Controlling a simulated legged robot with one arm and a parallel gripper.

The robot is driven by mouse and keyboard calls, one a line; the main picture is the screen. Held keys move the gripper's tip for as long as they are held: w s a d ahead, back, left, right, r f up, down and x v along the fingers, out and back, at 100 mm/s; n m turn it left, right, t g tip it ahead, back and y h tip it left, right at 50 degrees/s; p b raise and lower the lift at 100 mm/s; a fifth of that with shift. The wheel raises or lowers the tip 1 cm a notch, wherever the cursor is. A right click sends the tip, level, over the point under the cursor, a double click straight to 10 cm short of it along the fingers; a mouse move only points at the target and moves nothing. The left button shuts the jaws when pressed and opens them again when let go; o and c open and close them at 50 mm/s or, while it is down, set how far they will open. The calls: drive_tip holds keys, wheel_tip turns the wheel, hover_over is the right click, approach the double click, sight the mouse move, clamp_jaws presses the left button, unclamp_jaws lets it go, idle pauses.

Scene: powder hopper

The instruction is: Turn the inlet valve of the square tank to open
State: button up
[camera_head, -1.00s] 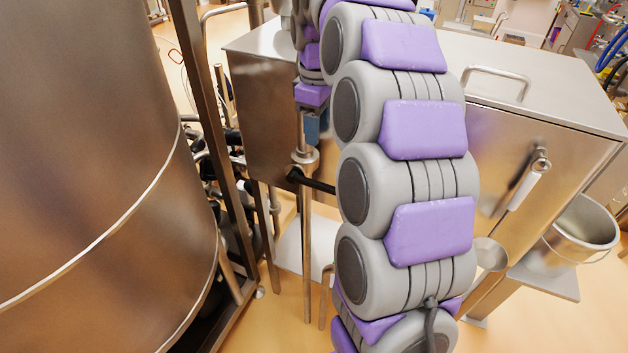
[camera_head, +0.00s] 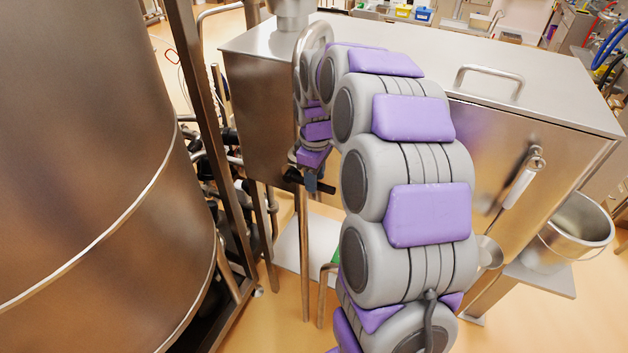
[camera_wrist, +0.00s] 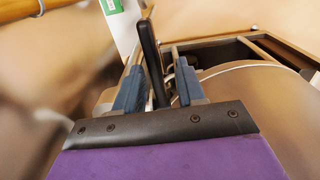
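The square tank (camera_head: 262,100) is a steel box with a flat lid in the middle of the head view. Its inlet valve has a black lever handle (camera_head: 325,188) on a vertical steel pipe by the tank's near left side, pointing right and roughly level. My gripper (camera_head: 312,180) is at this handle, reaching down from above; my arm hides part of the valve. In the wrist view, my gripper (camera_wrist: 158,70) has its two blue fingers apart, with the black handle (camera_wrist: 150,55) between them. I see a gap beside the handle and cannot tell whether either finger touches it.
A large round steel vessel (camera_head: 80,160) fills the left, with an upright frame post (camera_head: 205,130) beside it. A ladle (camera_head: 520,185) hangs on the tank front, and a bucket (camera_head: 575,235) stands on a shelf at right. Several pipes crowd behind the post.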

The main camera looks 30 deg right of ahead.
sight(323, 183)
drive_tip(key=d+f, duration=0.2)
drive_tip(key=shift+s+d, duration=0.1)
drive_tip(key=shift+d, duration=0.3)
drive_tip(key=shift+s+a, duration=0.1)
drive_tip(key=shift+a, duration=0.15)
drive_tip(key=shift+c, duration=0.7)
drive_tip(key=shift+a+r, duration=0.1)
drive_tip(key=shift+a, duration=0.65)
drive_tip(key=shift+c, duration=1.4)
drive_tip(key=shift+a, duration=0.1)
drive_tip(key=shift+c, duration=0.9)
drive_tip(key=shift+d, duration=0.35)
clamp_jaws()
